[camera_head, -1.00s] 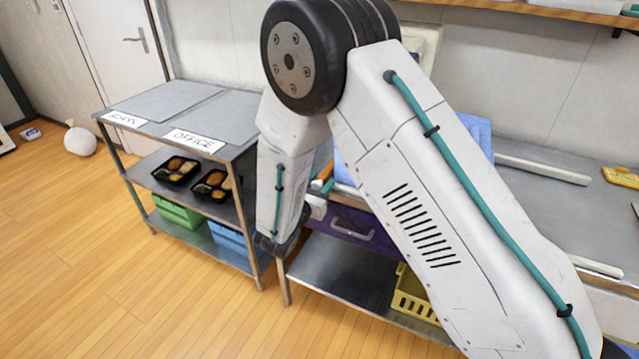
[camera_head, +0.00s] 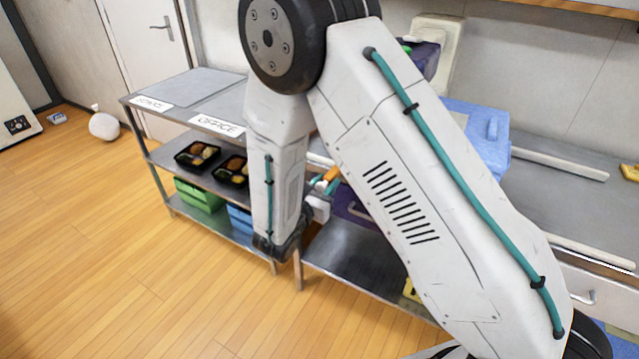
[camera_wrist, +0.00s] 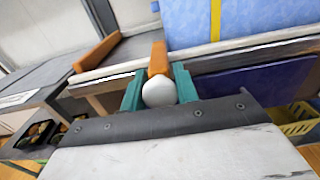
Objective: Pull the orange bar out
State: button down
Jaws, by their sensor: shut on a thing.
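The orange bar (camera_wrist: 157,58) has a rounded white end (camera_wrist: 158,93) that faces me in the wrist view. My gripper (camera_wrist: 158,87) has its two teal fingers on either side of that white end and is shut on it. The bar's far end meets the counter edge by the blue box; I cannot tell how far it reaches beyond. In the head view a short piece of orange bar (camera_head: 330,175) shows beside the teal fingers, and my arm hides the rest. A second orange bar (camera_wrist: 97,54) lies to the left in the wrist view.
A blue box (camera_head: 480,140) stands on the counter. At left, a metal shelf unit (camera_head: 188,108) holds black food trays (camera_head: 197,155). The wooden floor (camera_head: 110,240) in front is clear.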

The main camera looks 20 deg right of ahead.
jog(key=shift+s+a, duration=0.1)
jog(key=shift+a, duration=0.05)
jog(key=c, duration=1.1)
grip_release()
jog(key=shift+a, duration=0.1)
jog(key=shift+o, duration=0.2)
jog(key=v, duration=0.7)
jog(key=shift+s+a, duration=0.2)
jog(key=shift+s, duration=0.15)
